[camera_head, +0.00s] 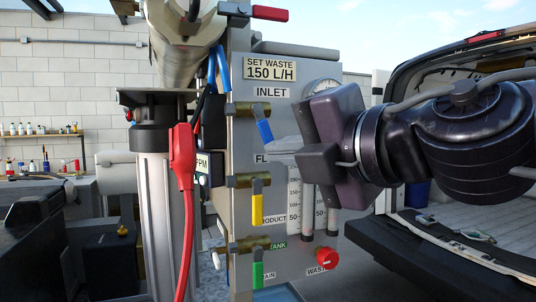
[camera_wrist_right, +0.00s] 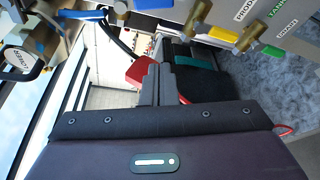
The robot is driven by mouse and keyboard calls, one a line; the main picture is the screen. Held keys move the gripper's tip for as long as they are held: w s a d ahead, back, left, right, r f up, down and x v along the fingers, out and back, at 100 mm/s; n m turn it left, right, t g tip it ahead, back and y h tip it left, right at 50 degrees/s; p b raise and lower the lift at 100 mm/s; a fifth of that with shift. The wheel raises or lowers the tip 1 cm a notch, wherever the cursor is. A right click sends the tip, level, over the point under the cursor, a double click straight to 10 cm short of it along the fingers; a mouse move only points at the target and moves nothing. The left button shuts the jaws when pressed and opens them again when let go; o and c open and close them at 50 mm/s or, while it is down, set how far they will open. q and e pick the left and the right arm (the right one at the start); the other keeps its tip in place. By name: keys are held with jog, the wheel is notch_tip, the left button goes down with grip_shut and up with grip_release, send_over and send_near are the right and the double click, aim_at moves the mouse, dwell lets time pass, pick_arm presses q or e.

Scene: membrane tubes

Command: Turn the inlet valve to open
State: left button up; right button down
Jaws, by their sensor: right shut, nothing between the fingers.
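The inlet valve is a brass valve with a blue lever (camera_head: 264,130) under the INLET label on the grey panel (camera_head: 279,198). Its lever slants down to the right. A blue lever, likely the same one, is cut by the top edge of the right wrist view (camera_wrist_right: 152,3). My right gripper (camera_head: 283,146) points left just below and right of the blue lever, apparently apart from it. In the right wrist view its dark fingers (camera_wrist_right: 158,84) are together and empty. My left gripper is in neither view.
Below are a yellow lever (camera_head: 257,208), a green lever (camera_head: 258,274) and a red knob (camera_head: 326,259). A red-handled lever (camera_head: 270,13) is on top. A red plug and cable (camera_head: 183,160) hang left of the panel, beside a grey cylinder (camera_head: 153,220). An open vehicle bed (camera_head: 450,250) is at right.

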aim_at(264, 142)
jog(key=r+p+x, duration=0.1)
jog(key=p+x, duration=0.3)
jog(key=x, duration=0.6)
jog(key=d, duration=0.2)
jog(key=w+d+p, duration=0.1)
jog(key=d, duration=0.1)
jog(key=shift+r, duration=0.25)
jog(key=shift+w+a, duration=0.15)
jog(key=shift+a, duration=0.05)
jog(key=shift+d, duration=0.1)
